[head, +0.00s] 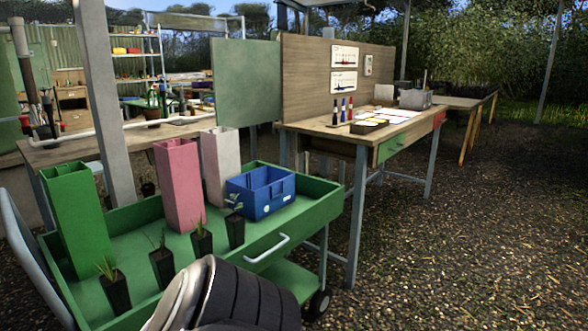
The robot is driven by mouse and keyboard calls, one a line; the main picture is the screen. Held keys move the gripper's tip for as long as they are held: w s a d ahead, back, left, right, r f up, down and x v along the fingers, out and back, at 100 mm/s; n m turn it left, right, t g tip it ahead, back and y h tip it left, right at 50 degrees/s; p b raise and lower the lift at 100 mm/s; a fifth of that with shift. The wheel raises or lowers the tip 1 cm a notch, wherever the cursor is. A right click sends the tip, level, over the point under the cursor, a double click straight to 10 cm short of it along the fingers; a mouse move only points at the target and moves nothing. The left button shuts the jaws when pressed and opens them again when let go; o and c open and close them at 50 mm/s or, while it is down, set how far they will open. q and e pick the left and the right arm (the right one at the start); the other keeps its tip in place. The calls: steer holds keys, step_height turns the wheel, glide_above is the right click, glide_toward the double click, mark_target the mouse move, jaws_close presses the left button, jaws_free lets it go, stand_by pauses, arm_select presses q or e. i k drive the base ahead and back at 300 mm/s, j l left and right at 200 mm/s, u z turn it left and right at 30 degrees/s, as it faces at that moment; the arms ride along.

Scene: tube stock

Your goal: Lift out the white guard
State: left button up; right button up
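The white guard (221,165) is a tall, square-sided, off-white tube. It stands upright at the back of the green cart tray (315,210), between a pink guard (180,185) and a blue crate (262,194). The crate's left end hides part of its lower right side. A green guard (77,222) stands at the tray's left end. A grey and black part of my own arm shows at the bottom edge, in front of the cart. Neither gripper is in view, so I cannot see whether they are open or shut.
Several small potted plants, one of them a black pot (163,267), line the tray's front side. A metal post (108,110) rises behind the cart, left of the pink guard. A wooden workbench (365,130) stands behind right. Gravel ground lies open at the right.

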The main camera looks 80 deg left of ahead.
mark_target(219, 145)
steer(key=u, duration=3.05)
